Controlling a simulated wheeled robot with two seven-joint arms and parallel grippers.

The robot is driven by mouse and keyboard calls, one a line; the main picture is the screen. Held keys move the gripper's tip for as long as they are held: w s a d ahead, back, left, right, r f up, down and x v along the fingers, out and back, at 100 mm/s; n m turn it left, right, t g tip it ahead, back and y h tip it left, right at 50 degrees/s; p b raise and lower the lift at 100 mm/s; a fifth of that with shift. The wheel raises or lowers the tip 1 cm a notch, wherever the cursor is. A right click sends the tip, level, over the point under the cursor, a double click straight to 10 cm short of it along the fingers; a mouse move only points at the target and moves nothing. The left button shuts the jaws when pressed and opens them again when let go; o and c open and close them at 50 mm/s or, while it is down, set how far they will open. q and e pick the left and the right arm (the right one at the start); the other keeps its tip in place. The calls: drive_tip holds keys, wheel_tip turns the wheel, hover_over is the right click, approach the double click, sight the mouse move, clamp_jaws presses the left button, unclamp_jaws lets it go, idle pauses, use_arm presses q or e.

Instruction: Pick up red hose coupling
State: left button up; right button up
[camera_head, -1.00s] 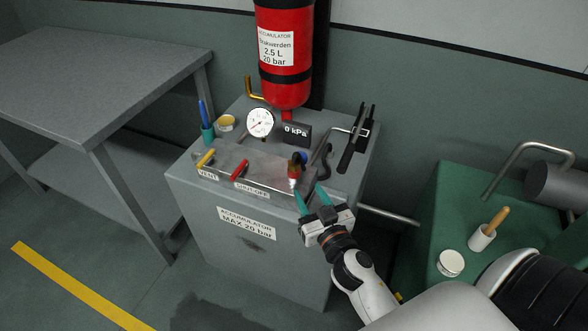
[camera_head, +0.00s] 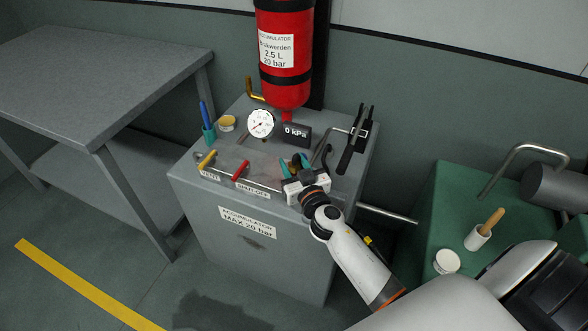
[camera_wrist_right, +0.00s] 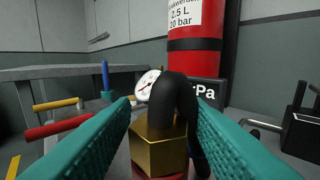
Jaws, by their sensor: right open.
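The red hose coupling (camera_wrist_right: 160,146) shows in the right wrist view as a brass hex body with a red ring at its lower edge and a thick black hose bending over its top. My right gripper (camera_head: 294,163) is open over the right end of the grey console in the head view. In the wrist view its teal fingers (camera_wrist_right: 163,108) stand on either side of the coupling and hose. I cannot tell whether they touch it. In the head view the gripper hides the coupling. My left gripper is not in view.
The grey console (camera_head: 250,215) carries a yellow lever (camera_head: 207,159), a red lever (camera_head: 241,170), a gauge (camera_head: 260,124) and a 0 kPa display (camera_head: 296,133). A red accumulator (camera_head: 285,55) stands behind. A black-handled crank (camera_head: 352,145) is close to the right.

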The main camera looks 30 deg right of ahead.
sight(294, 164)
drive_tip(key=c, duration=0.6)
wheel_tip(294, 164, up, 13)
drive_tip(key=p, duration=0.7)
drive_tip(key=shift+c, duration=0.2)
